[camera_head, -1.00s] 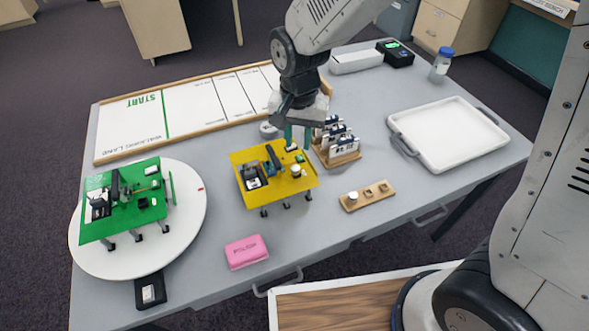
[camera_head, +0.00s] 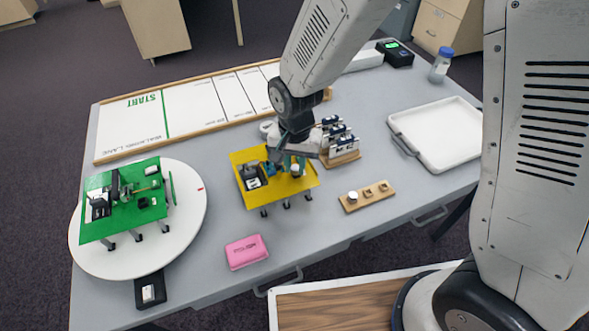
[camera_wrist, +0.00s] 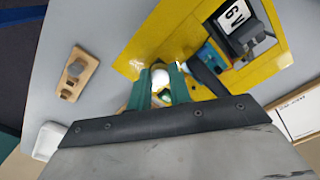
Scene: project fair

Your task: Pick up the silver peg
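A small wooden block (camera_head: 366,196) on the grey table carries a pale, silvery round-topped piece at its left end (camera_head: 352,196), which looks like the silver peg. The piece also shows in the wrist view (camera_wrist: 76,69), apart from my gripper. My gripper (camera_head: 291,168) is low over the right part of the yellow board (camera_head: 252,157). In the wrist view its teal fingers (camera_wrist: 160,90) stand apart on either side of a white round knob (camera_wrist: 160,77) on that board. I cannot tell whether they touch the knob.
A wooden rack with several small modules (camera_head: 340,158) stands just right of my gripper. A green board (camera_head: 95,228) sits on a white turntable (camera_head: 190,225) at left. A pink box (camera_head: 246,252) lies in front. A white tray (camera_head: 450,160) is at right.

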